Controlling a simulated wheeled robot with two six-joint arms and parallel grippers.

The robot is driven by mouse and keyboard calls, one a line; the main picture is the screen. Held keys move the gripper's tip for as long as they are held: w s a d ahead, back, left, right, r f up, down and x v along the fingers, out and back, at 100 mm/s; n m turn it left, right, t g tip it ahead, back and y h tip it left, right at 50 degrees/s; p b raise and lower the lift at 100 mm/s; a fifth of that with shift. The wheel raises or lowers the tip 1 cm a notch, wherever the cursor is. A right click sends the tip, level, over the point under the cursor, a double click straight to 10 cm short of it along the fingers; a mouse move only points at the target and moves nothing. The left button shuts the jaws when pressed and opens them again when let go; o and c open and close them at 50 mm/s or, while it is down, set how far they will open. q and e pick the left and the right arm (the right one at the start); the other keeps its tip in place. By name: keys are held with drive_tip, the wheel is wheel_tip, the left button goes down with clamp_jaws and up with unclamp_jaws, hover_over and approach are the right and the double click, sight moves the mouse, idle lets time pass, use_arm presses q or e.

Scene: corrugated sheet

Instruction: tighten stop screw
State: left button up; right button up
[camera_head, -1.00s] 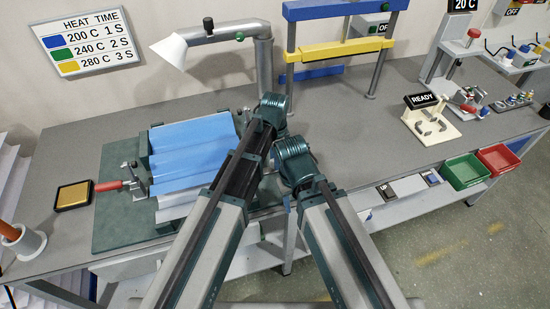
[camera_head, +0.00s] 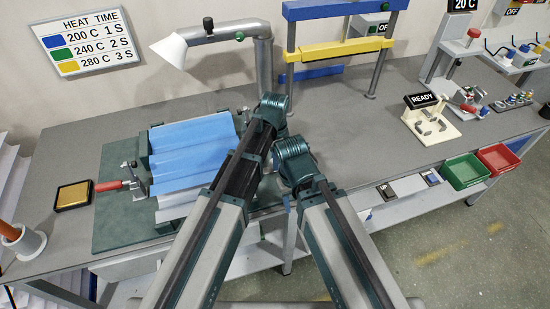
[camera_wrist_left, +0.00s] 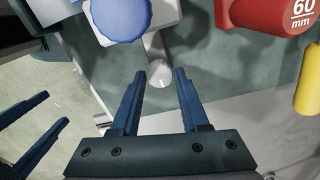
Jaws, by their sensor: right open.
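In the left wrist view, my left gripper (camera_wrist_left: 161,88) is open, its two blue fingers apart. A pale metal rod with a round end (camera_wrist_left: 160,72) shows between and just beyond its fingertips; I cannot tell the depth between them. A blue round knob (camera_wrist_left: 118,16) on a white block is up and left of it. I cannot tell which of these is the stop screw. My right gripper (camera_wrist_left: 55,108) shows at the left edge of that view, its two fingers apart and empty. In the head view my arms hide both sets of fingers.
A blue corrugated sheet (camera_head: 190,155) lies on a fixture on the green plate (camera_head: 112,222), with a red-handled clamp (camera_head: 112,185) at its left. In the left wrist view, a red "60 mm" cylinder (camera_wrist_left: 262,16) and a yellow one (camera_wrist_left: 309,80) are at upper right.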

use_arm(q)
drive_tip(key=o, duration=0.3)
drive_tip(key=shift+o, duration=0.2)
drive_tip(key=shift+r, duration=0.1)
wheel_tip(320, 180, up, 14)
drive_tip(key=p, duration=1.3)
drive_tip(key=shift+f+p, duration=0.2)
drive_tip(key=shift+p, duration=0.2)
drive_tip(key=s+a+n, duration=0.6)
drive_tip(key=a+n, duration=0.2)
drive_tip(key=a, duration=0.1)
drive_tip(key=s+a+n, duration=0.5)
drive_tip(key=a+n, duration=0.3)
drive_tip(key=n, duration=0.1)
drive_tip(key=s+d+f+m+y+b, duration=0.1)
drive_tip(key=s+d+m, duration=0.3)
drive_tip(key=d, duration=0.7)
drive_tip(key=shift+s+f, duration=0.2)
drive_tip(key=shift+s, duration=0.65)
